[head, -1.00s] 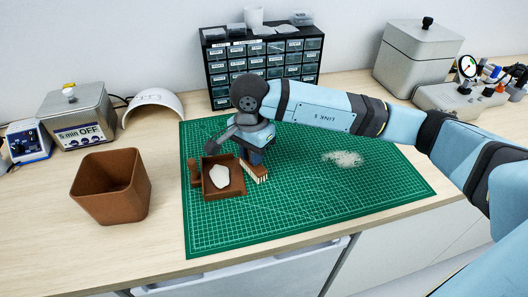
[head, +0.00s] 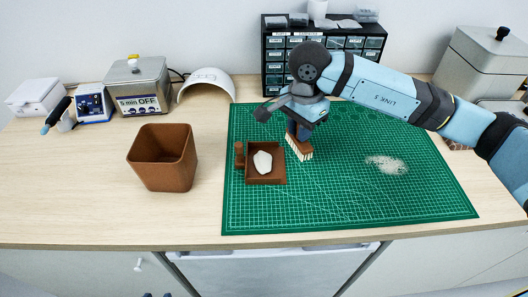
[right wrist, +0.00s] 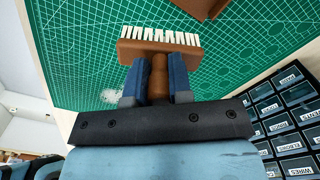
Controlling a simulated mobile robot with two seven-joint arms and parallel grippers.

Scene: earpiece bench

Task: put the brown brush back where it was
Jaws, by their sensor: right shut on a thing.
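My right gripper (head: 299,128) is shut on the handle of the brown brush (head: 299,148). The brush hangs with its pale bristles down, just right of the brown dustpan (head: 281,179) on the green mat; I cannot tell if the bristles touch the mat. In the right wrist view the brown brush (right wrist: 158,50) sits between the blue fingers (right wrist: 158,82), its bristles facing away. A white piece (head: 262,162) lies in the dustpan. Two small dark tips at the bottom edge of the head view may be my left gripper (head: 158,295); their state does not show.
The green mat (head: 350,205) carries a pale crumbly pile (head: 387,164) at right. A brown bin (head: 162,165) stands left of the mat. Behind are a drawer cabinet (head: 278,70), a white curved shell (head: 207,82) and a timer box (head: 138,85). The mat's front is clear.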

